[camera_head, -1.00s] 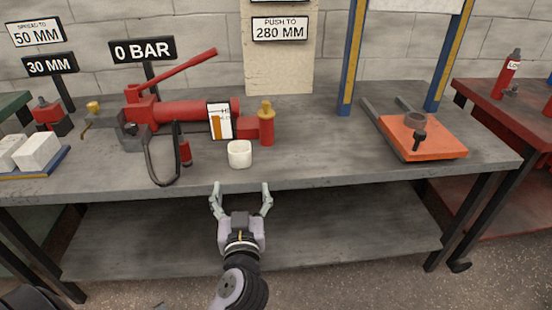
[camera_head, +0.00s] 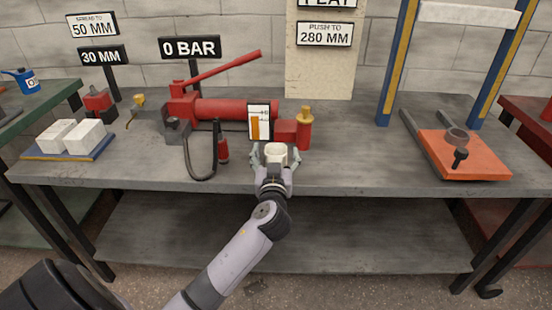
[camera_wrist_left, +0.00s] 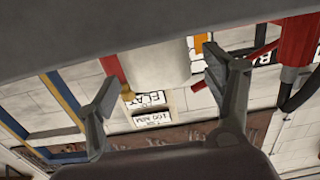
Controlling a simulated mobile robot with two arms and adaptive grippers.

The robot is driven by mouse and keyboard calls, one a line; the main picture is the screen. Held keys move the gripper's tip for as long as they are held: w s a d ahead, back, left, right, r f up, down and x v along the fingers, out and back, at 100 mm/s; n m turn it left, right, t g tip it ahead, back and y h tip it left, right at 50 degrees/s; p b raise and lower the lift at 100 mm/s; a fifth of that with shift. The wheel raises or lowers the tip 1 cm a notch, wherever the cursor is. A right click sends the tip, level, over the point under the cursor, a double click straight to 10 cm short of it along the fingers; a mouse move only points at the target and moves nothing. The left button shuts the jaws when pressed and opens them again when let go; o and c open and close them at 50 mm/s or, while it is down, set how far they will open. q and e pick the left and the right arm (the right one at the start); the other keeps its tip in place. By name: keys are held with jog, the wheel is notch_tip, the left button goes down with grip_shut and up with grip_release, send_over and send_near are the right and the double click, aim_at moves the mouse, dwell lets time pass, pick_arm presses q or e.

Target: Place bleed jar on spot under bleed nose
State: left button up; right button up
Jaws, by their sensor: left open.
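The white jar (camera_head: 276,153) stands upright near the bench's front edge, just in front of the gauge card. My left gripper (camera_head: 275,157) is open, with one finger on each side of the jar; I cannot tell if they touch it. No marked spot is clearly visible. My right gripper is out of view.
A gauge card (camera_head: 259,121) and a black hose (camera_head: 190,165) are close to the jar. White blocks (camera_head: 86,134) lie at left. An orange plate (camera_head: 468,157) is at right by the blue posts. The bench (camera_head: 360,160) is clear between jar and plate.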

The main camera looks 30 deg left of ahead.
pick_arm(q)
jog(key=shift+x, duration=1.1)
jog(key=c, duration=1.3)
jog(key=shift+r, duration=0.1)
